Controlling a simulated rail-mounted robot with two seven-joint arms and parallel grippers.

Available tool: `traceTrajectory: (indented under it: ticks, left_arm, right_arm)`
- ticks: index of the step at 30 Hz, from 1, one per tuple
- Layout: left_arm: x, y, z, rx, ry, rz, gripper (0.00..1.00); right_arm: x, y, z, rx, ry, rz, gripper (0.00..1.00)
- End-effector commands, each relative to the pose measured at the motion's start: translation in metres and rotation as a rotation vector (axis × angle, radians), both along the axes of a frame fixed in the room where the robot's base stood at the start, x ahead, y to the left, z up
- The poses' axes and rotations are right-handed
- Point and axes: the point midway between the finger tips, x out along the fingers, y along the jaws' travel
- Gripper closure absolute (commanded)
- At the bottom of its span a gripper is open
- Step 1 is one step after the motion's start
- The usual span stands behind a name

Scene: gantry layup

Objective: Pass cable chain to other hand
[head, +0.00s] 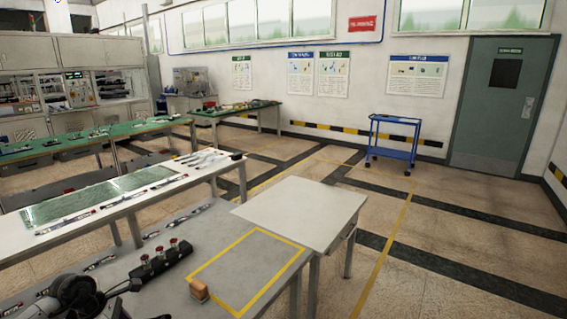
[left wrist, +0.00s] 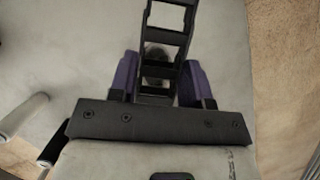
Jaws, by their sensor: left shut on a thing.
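The cable chain (left wrist: 164,37) is black, with ladder-like open links, and shows in the left wrist view. It runs from between the fingers up past the top edge of the picture, so its far end is out of sight. My left gripper (left wrist: 158,80) has purple fingers, one on each side of the chain, and is shut on it. A pale grey surface lies behind the chain. My right gripper is in neither view.
In the head view a grey table has a yellow-taped rectangle (head: 246,270), with a small wooden block (head: 199,291) at its left edge. The taped area is mostly clear.

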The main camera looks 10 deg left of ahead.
Motion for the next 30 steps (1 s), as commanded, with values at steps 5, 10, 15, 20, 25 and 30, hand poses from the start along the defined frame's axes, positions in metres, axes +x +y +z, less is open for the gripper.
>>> traceTrajectory:
  ticks: [5, 10, 15, 20, 25, 30]
  left_arm:
    - [-0.022, -0.013, -0.003, -0.001, 0.001, -0.390, 0.82]
    - [-0.049, -0.033, -0.014, -0.001, 0.003, -0.774, 0.82]
    - [-0.082, -0.072, -0.031, -0.002, 0.001, -1.197, 0.82]
    - [-0.104, -0.136, -0.026, 0.001, -0.009, -1.640, 0.82]
    - [-0.106, -0.202, 0.000, 0.006, -0.010, -1.878, 0.82]
    - [-0.092, -0.254, 0.035, 0.009, -0.008, -2.024, 0.82]
  right_arm:
    - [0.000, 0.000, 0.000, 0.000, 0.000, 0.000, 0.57]
    - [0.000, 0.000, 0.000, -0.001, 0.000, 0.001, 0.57]
    - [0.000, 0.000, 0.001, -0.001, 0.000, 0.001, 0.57]
    - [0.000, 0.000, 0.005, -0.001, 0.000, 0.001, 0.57]
    - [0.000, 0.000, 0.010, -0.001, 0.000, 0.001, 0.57]
    - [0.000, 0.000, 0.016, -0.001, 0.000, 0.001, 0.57]
